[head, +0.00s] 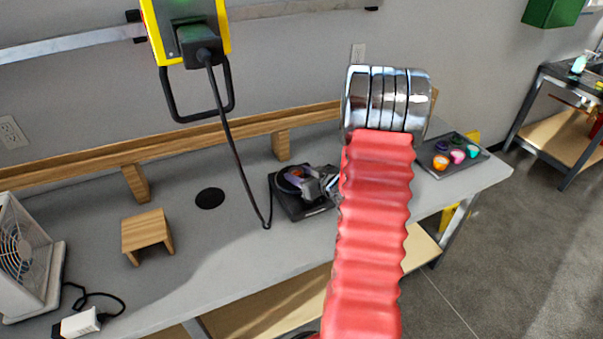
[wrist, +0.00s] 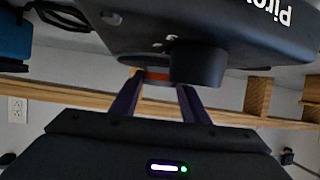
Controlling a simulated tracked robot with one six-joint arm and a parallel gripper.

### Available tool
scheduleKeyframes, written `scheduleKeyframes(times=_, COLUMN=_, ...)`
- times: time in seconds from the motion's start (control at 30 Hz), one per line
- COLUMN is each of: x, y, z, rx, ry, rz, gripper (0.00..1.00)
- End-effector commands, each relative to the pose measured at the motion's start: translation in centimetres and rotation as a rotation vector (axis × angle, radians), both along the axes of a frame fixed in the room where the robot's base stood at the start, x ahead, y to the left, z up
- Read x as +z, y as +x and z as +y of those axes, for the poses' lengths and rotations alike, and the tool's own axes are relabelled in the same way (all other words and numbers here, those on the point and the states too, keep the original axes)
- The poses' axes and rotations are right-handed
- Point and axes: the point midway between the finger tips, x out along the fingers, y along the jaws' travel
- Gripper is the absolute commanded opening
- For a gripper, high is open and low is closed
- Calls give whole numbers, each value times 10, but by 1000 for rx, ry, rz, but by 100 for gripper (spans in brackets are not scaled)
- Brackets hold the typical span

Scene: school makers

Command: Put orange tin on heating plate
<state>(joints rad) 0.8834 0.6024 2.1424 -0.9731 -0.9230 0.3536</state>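The black heating plate (head: 306,211) stands on the grey bench, partly hidden by my arm; its dark body with white lettering fills the top of the wrist view (wrist: 240,30). My gripper (head: 297,174) is at this plate. In the wrist view its two purple fingers (wrist: 158,82) reach to either side of an orange thing (wrist: 155,75), likely the orange tin, partly hidden by the plate's round knob (wrist: 198,67). I cannot tell if the fingers press on it. Another small orange-sided cup or tin (head: 440,163) is on the tray at right.
A dark tray (head: 480,160) holds several small coloured tins at the bench's right end. A black cable (head: 240,170) hangs down near the plate. A small wooden stand (head: 146,232) and a white fan unit (head: 28,258) are at left.

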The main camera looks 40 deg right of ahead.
Motion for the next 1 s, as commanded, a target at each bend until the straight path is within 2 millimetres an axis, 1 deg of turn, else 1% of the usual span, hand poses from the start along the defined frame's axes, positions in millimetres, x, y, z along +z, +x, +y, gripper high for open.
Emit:
scheduleKeyframes(times=0.03, x=0, y=0, z=0, rx=0, ry=0, rz=0, gripper=45)
scheduleKeyframes(times=0.2, x=0, y=0, z=0, rx=0, ry=0, rz=0, gripper=57)
scheduleKeyframes(times=0.57, x=3, y=0, z=0, rx=-1, ry=-1, rz=-1, gripper=58)
scheduleKeyframes(times=0.77, x=11, y=-20, z=0, rx=-3, ry=-1, rz=0, gripper=58)
scheduleKeyframes(times=1.0, x=26, y=-57, z=3, rx=-4, ry=-2, rz=-1, gripper=58)
